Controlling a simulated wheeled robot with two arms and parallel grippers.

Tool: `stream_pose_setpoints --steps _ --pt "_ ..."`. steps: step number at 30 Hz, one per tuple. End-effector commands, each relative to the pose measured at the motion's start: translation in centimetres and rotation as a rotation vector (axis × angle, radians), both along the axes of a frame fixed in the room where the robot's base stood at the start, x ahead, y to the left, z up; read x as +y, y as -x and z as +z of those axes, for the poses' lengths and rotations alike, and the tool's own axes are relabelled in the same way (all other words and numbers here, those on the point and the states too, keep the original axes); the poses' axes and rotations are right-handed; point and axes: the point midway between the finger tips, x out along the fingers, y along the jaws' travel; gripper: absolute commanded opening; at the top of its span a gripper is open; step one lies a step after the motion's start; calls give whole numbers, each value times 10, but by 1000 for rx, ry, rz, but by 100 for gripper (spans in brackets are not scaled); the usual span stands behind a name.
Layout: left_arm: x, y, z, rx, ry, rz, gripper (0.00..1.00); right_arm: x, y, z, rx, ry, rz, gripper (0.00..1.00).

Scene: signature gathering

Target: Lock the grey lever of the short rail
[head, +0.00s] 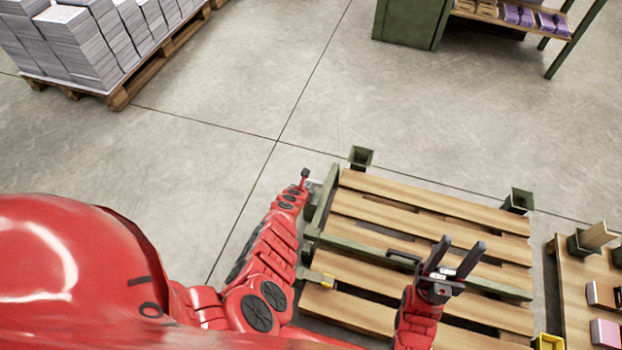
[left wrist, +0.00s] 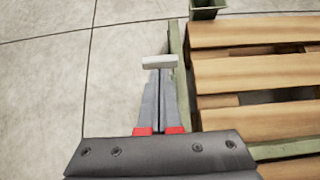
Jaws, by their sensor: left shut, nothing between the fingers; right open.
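The wooden slatted platform (head: 430,215) has a green frame, with a short green rail (head: 322,205) along its left side. The rail also shows in the left wrist view (left wrist: 184,85). A light grey bar (left wrist: 160,62), which looks like the grey lever, lies across the fingertips of my left gripper (left wrist: 160,72), just left of the rail. The left fingers are shut with nothing between them; I cannot tell whether they touch the bar. In the head view, my left gripper is mostly hidden at the end of its arm. My right gripper (head: 455,260) is open and empty above the slats.
Green corner sockets (head: 361,156) stand at the far corners. A wooden table (head: 570,290) stands at right.

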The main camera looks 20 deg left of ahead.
Motion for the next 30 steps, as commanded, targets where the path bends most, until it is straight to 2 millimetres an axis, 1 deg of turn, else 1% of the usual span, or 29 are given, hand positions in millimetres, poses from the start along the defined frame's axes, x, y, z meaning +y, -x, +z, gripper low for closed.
stream_pose_setpoints --steps 1,3,6,9,12,17,30 --pt "1 5 19 3 -6 -4 0 0 0 22 0 0 0 50" --pt "1 10 31 4 -6 -4 0 0 0 36 0 0 0 50" --pt "0 15 46 3 -4 -5 0 0 0 53 0 0 0 50" --pt "1 19 57 2 -4 -4 0 0 0 67 0 0 0 50" --pt "0 22 65 1 -2 -3 0 0 0 75 0 0 0 50" --pt "1 25 69 1 -1 -2 0 0 0 81 0 0 0 50" --pt "1 25 68 1 -1 -1 0 0 0 80 0 0 0 50"
